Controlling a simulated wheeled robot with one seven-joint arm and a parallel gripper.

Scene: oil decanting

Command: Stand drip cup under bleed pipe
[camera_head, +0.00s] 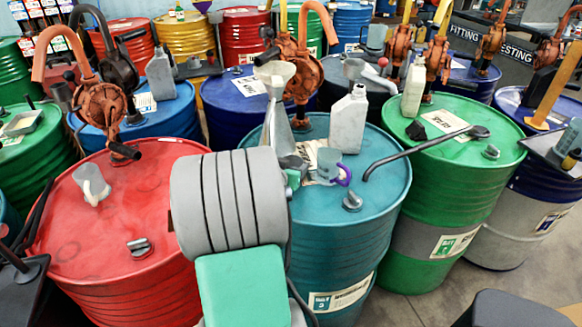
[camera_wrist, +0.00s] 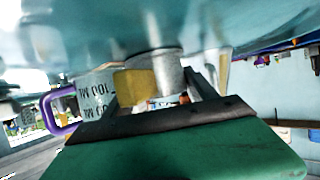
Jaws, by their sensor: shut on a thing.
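The drip cup, a pale cup with a purple handle (camera_head: 328,160), is upright at the teal drum's top. It also shows in the wrist view (camera_wrist: 95,101), where its "100 ML" markings appear upside down. My gripper (camera_head: 296,172) is shut on the cup from its left side; the arm partly hides the fingers. In the wrist view the fingers (camera_wrist: 168,84) are close to the drum top; I cannot tell whether the cup touches it. A dark bent pipe (camera_head: 420,150), seemingly the bleed pipe, reaches from the green drum over the teal drum. Its lower end is right of the cup.
A green drum (camera_head: 450,195) stands at right. Hand pumps rise behind.

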